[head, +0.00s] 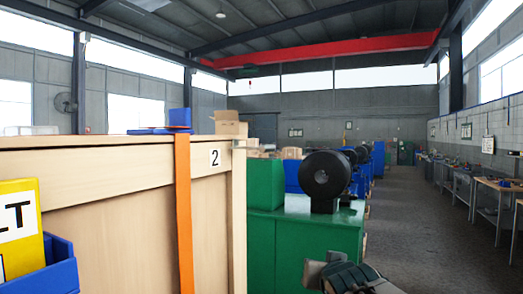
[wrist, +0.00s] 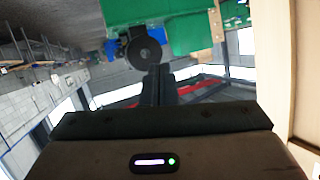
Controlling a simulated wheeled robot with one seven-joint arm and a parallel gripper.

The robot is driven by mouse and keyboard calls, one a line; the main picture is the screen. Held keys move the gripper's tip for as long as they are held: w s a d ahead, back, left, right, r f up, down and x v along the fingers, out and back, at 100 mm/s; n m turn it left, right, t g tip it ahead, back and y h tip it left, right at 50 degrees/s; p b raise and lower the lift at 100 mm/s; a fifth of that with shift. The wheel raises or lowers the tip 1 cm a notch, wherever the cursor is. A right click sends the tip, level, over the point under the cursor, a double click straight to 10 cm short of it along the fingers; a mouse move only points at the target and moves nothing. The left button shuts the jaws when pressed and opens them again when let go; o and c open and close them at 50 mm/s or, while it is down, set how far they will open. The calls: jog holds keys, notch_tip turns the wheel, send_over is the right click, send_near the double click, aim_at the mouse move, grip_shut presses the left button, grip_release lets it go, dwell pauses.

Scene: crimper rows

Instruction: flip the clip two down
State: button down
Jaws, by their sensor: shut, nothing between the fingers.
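A large wooden crate (head: 115,205) marked with a 2 fills the left of the head view. An orange strap (head: 184,210) runs down its face. A small grey part (head: 243,147) sticks out at the crate's top right corner; I cannot tell whether it is a clip. No clip can be made out clearly in either view. In the wrist view my gripper (wrist: 159,72) has its dark fingers together, with nothing between them. It points into open space, apart from the crate. Part of my arm shows at the bottom of the head view.
A blue bin (head: 60,265) with a yellow sign (head: 18,225) stands at lower left. A green cabinet (head: 290,250) with a round black machine (head: 325,175) stands right of the crate. A clear aisle (head: 420,240) runs right of it, with workbenches (head: 490,185) along the wall.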

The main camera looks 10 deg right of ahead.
jog(key=w+d+r+n+t+y, duration=0.1)
jog(key=w+d+r+t, duration=0.2)
jog(key=r, duration=0.6)
jog(key=w+r+t+y, duration=0.25)
jog(key=r+t, duration=0.25)
jog(key=r, duration=0.4)
jog(key=s+a+r+n+g+y, duration=0.2)
jog(key=r+n+g+y, duration=0.2)
jog(key=n+y, duration=0.3)
jog(key=s+a+r+n+g+y, duration=0.2)
jog(key=n+y, duration=0.5)
jog(key=y, duration=0.4)
jog(key=shift+s+r+g+y+p, duration=0.15)
jog(key=shift+r+g+y+p, duration=0.25)
jog(key=shift+r+g, duration=0.55)
jog(key=shift+f, duration=0.1)
